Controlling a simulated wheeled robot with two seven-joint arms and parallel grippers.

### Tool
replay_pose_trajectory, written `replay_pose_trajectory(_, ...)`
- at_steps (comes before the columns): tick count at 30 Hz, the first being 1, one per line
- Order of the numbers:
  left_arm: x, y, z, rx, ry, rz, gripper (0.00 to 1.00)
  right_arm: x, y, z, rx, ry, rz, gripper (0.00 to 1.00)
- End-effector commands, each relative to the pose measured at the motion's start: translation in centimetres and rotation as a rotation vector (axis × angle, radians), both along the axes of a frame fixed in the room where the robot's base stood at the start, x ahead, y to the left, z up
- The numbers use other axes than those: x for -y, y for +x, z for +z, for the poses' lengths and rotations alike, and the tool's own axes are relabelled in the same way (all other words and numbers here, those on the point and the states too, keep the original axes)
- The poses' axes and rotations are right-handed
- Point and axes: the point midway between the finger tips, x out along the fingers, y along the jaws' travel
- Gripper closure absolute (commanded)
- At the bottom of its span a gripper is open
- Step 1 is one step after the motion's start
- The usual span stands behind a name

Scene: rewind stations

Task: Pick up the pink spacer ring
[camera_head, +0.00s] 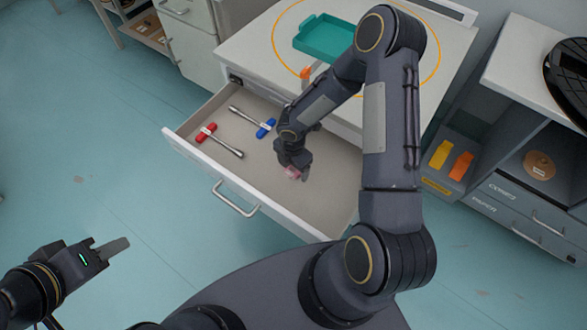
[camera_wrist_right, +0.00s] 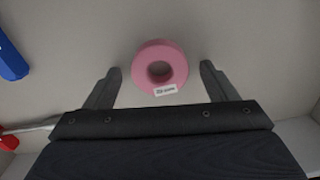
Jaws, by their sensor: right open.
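The pink spacer ring (camera_wrist_right: 161,66) lies flat on the drawer floor in the right wrist view, with a small white label on its near side. In the head view my right gripper (camera_head: 296,172) reaches down into the open drawer (camera_head: 325,190). My left gripper (camera_head: 124,246) is at the lower left, away from the drawer; its opening is unclear.
Two metal tools lie in the drawer left of the ring, one with a red handle (camera_head: 206,132) and one with a blue handle (camera_head: 266,128). A teal tray (camera_head: 322,38) stands on the worktop behind. A shelf unit (camera_head: 515,65) stands at the right.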

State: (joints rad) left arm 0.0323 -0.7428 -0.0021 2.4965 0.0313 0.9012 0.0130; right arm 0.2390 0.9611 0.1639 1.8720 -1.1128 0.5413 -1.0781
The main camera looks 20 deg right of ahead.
Motion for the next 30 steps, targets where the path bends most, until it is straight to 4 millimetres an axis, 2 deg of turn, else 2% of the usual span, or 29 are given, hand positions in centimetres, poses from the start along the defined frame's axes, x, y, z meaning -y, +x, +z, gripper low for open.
replay_pose_trajectory(7, 0.0, 0.0, 0.0, 0.000, 0.000, 0.000, 0.64, 0.0, 0.0, -0.1, 0.001, 0.000, -0.001, 0.22)
replay_pose_trajectory(18, 0.0, 0.0, 0.0, 0.000, 0.000, 0.000, 0.64, 0.0, 0.0, -0.1, 0.001, 0.000, -0.001, 0.70)
replay_pose_trajectory(26, 0.0, 0.0, 0.0, 0.000, 0.000, 0.000, 0.64, 0.0, 0.0, 0.1, 0.001, 0.000, -0.001, 0.70)
replay_pose_trajectory(30, 0.0, 0.0, 0.2, 0.000, 0.000, 0.000, 0.64, 0.0, 0.1, 0.9, 0.003, 0.000, -0.002, 0.70)
